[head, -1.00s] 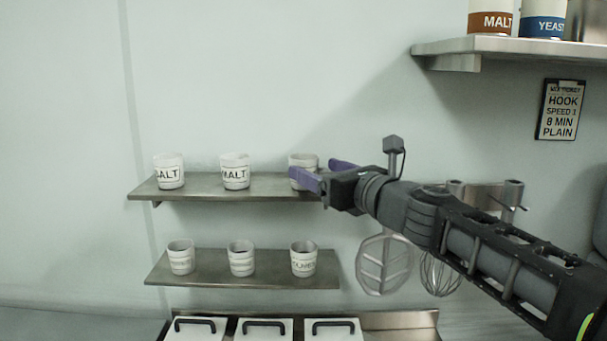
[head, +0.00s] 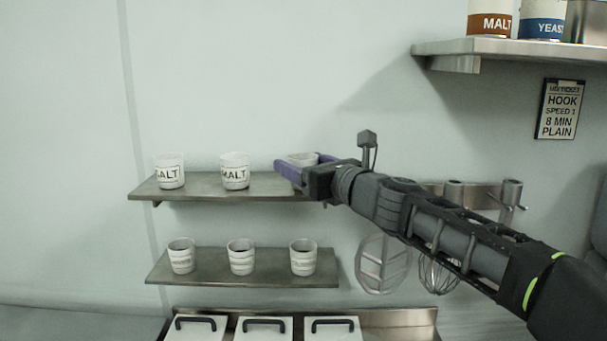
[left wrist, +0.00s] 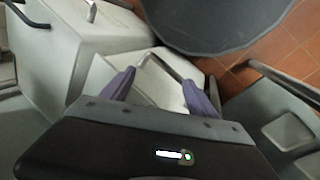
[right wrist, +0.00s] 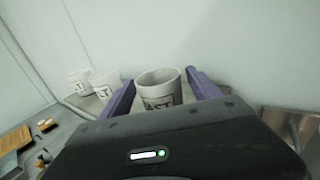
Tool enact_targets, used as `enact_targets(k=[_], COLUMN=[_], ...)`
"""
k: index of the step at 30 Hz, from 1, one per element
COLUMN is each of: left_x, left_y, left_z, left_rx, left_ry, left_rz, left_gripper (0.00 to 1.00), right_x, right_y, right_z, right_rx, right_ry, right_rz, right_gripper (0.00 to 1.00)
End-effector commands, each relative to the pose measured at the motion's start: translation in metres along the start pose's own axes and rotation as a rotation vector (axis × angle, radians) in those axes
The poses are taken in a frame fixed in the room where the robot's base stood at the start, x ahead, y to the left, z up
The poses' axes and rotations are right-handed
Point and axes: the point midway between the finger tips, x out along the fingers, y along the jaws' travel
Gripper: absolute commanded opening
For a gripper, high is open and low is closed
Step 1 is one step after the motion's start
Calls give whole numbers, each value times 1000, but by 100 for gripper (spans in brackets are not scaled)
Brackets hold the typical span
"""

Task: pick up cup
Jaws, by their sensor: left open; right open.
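A white cup (head: 301,159) stands at the right end of the upper wall shelf, mostly hidden behind my right gripper (head: 294,173). In the right wrist view, this cup (right wrist: 159,89) has dark lettering that reads roughly "AST" and sits between the open purple fingers of my right gripper (right wrist: 160,95). The fingers are apart and not closed on it. Two more white cups share the shelf: a "MALT" cup (head: 235,171) and one reading "ALT" (head: 169,171). My left gripper (left wrist: 160,88) is open and empty, seen only in its wrist view, above a white lidded bin.
The upper shelf (head: 203,188) has bare room between cups. A lower shelf (head: 215,281) holds three more cups, with lidded bins (head: 263,329) below. A whisk (head: 437,273) and flat beater (head: 383,264) hang right. A higher shelf (head: 520,47) holds tins.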

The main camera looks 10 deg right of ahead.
Motion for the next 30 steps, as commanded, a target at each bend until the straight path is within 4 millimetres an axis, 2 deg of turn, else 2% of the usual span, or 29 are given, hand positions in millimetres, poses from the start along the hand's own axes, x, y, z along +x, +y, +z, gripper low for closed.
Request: enact_targets(k=[6,30], left_x=[0,0], left_y=[0,0], left_z=[0,0], left_rx=[0,0], left_ry=[0,0], left_rz=[0,0], left_gripper=[68,68], right_x=[0,0], right_y=[0,0], right_z=[0,0], right_rx=[0,0], right_ry=[0,0], right_rz=[0,0], right_gripper=[72,8])
